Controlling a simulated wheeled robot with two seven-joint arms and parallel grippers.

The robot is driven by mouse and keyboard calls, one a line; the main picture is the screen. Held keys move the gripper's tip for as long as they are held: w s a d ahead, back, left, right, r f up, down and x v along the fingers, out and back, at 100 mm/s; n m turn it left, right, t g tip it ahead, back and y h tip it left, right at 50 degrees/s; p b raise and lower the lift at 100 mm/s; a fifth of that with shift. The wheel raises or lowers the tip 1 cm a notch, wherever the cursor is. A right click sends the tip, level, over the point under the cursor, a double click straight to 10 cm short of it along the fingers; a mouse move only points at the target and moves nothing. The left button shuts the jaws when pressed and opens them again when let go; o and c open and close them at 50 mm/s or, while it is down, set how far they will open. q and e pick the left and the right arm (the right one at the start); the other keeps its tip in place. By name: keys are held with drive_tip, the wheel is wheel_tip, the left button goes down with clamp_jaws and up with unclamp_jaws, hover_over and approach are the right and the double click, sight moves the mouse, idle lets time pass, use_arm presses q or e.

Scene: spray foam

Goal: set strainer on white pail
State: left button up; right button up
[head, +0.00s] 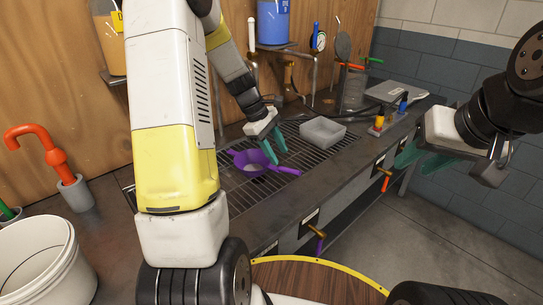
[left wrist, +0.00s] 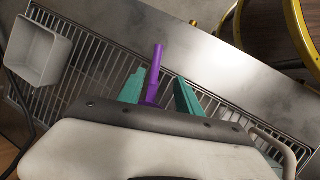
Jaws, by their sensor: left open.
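The purple strainer (head: 252,162) lies on the metal grate, its handle pointing right. My left gripper (head: 278,158) is open just above it. In the left wrist view, the purple handle (left wrist: 154,72) shows between the two teal fingers of my left gripper (left wrist: 160,86); whether they touch it I cannot tell. The strainer's bowl is hidden there. The white pail (head: 35,250) stands at the lower left of the head view, its rim upward and partly cut off by the frame. My right gripper (head: 420,158) is raised at the right, away from the strainer; its finger gap is unclear.
A grey tub (head: 322,133) sits on the grate (head: 225,180) beyond the strainer. A grey cylinder with a red-orange handled item (head: 75,192) stands near the pail. A round wooden top (head: 310,280) is below.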

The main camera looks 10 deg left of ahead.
sight(285, 168)
use_arm(q)
drive_tip(key=x, duration=0.6)
drive_tip(key=w+a+x, duration=0.1)
drive_tip(key=x, duration=0.1)
drive_tip(key=shift+d+f, duration=0.2)
drive_tip(key=shift+f, duration=0.35)
drive_tip(key=shift+c, duration=0.3)
clamp_jaws()
idle(0.6)
